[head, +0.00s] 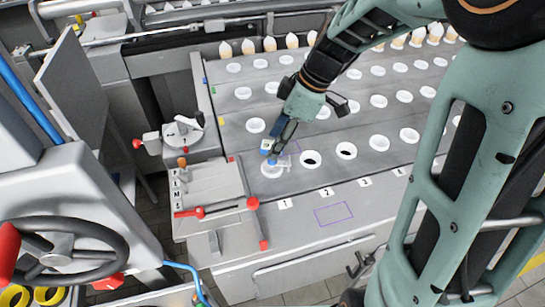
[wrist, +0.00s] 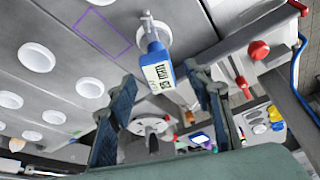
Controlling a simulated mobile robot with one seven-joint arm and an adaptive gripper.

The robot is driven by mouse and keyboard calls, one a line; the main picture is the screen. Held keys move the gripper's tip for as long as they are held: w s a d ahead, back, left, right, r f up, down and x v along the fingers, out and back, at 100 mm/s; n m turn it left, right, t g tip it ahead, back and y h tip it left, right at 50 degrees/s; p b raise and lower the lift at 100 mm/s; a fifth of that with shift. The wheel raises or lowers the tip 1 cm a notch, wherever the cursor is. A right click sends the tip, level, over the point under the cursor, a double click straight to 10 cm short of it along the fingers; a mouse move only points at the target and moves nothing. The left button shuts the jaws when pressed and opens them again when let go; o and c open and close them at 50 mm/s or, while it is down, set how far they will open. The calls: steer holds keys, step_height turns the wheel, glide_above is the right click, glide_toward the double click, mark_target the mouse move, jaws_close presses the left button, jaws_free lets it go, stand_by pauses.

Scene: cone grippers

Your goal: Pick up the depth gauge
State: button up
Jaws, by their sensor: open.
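The depth gauge (wrist: 158,70) is blue with a grey-white display, and it shows between my open fingers in the wrist view. Its metal lower end reaches into the white ring of the first hole. In the head view the gauge (head: 267,146) stands roughly upright over the white ring (head: 271,170) marked 1, partly hidden by my fingers. My gripper (head: 277,143) is open and close above the gauge. In the wrist view my gripper (wrist: 161,78) has one finger on each side of it, with visible gaps and no clear contact.
Rows of white-ringed holes (head: 346,150) cover the grey plate to the right. A purple outlined rectangle (head: 334,214) marks the bare front strip. A panel with a red-knobbed lever (head: 215,208) stands at left. Cone-shaped pieces (head: 270,44) line the back.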

mark_target(276, 163)
steer(key=shift+x, duration=1.3)
jaws_close()
steer(key=shift+w, duration=0.1)
